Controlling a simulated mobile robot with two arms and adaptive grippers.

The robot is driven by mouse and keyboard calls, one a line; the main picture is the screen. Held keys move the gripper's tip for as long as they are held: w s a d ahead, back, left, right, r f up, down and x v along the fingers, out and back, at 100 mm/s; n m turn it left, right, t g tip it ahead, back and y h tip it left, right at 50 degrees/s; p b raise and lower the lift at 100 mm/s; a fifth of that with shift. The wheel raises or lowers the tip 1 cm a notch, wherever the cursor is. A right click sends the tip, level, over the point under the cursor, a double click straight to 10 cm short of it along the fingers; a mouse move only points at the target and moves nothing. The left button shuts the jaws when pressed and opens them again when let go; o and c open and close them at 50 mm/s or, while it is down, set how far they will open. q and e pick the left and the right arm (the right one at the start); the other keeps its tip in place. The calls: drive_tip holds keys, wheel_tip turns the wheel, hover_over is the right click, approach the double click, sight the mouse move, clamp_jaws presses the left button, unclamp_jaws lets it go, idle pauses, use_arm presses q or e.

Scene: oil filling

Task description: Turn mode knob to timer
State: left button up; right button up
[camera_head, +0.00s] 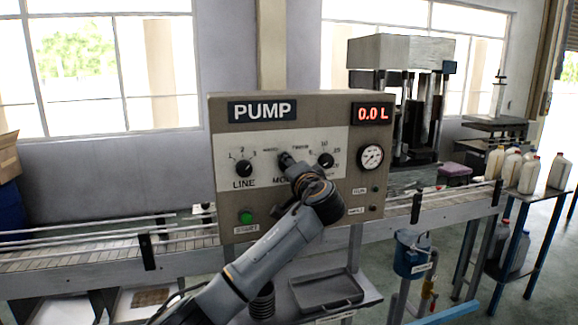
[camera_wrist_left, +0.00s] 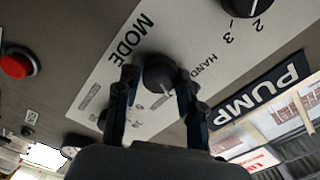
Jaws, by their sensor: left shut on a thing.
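The pump panel (camera_head: 225,140) stands in the middle of the head view, with "PUMP" at its top. Its black mode knob (camera_wrist_left: 160,74) shows in the left wrist view beside the printed word "MODE". My left gripper (camera_head: 291,167) reaches up to this knob from below and mostly covers it in the head view. In the left wrist view the two fingers of my left gripper (camera_wrist_left: 157,84) stand on either side of the knob, shut on it. "HAND" is printed to the knob's right there. I cannot read the timer label or tell the knob's setting. My right gripper is not in view.
The line knob (camera_head: 243,168) is to the left and another knob (camera_head: 325,160) to the right. The display (camera_head: 372,113) reads 0.0 L. A gauge (camera_head: 371,156) and a green button (camera_head: 246,217) are nearby. A red button (camera_wrist_left: 17,65) shows in the wrist view.

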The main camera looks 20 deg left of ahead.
use_arm(q)
drive_tip(key=shift+m, duration=0.7)
drive_tip(key=o, duration=1.2)
drive_tip(key=shift+c, duration=0.2)
drive_tip(key=shift+d, duration=0.1)
drive_tip(key=v, duration=1.2)
